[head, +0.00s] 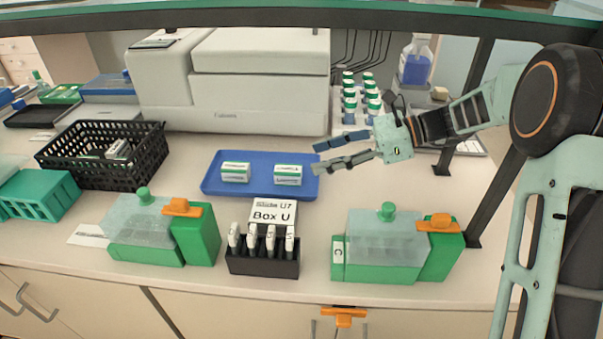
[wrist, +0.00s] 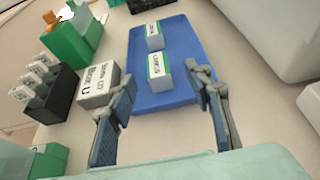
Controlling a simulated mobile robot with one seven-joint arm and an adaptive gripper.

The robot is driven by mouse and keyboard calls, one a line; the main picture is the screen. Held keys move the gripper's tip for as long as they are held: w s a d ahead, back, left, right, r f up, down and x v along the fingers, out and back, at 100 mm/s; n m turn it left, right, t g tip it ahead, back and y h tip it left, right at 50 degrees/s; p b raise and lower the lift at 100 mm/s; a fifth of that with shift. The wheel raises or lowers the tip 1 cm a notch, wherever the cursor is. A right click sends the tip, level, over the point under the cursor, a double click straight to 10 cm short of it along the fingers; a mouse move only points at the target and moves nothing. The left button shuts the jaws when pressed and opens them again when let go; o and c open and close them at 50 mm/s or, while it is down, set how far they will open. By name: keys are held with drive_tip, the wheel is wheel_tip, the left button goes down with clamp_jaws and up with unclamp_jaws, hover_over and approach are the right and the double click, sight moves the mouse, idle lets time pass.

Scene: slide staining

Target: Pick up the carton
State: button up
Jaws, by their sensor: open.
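Two small white cartons with green bands sit on a blue tray (head: 212,187). The left carton (head: 236,172) is the farther one (wrist: 154,35) in the wrist view. The right carton (head: 288,174) is the nearer one (wrist: 160,71), lying ahead between the fingers in the picture. My gripper (head: 317,157) is open and empty, just right of the right carton and apart from it in the head view. Both fingers (wrist: 163,80) show in the wrist view. A white box marked "Box U" (head: 273,213) stands in front of the tray; it also shows in the wrist view (wrist: 98,84).
A black rack (head: 262,266) with several labelled slides stands in front of Box U. Green staining containers (head: 145,253) (head: 380,272) flank it. A black basket (head: 75,183) is at the left, a white machine (head: 235,110) behind. Several green-capped bottles (head: 349,98) stand behind my gripper.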

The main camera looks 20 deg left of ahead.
sight(285, 168)
drive_tip(key=x, duration=0.3)
drive_tip(key=b+x, duration=0.1)
drive_tip(key=x, duration=0.6)
drive_tip(key=shift+s+a+f+b, duration=0.15)
drive_tip(key=shift+s+f+b, duration=0.05)
drive_tip(key=shift+s+b, duration=0.2)
drive_tip(key=shift+c, duration=0.4)
drive_tip(key=c, duration=1.1)
drive_tip(key=shift+o, duration=0.2)
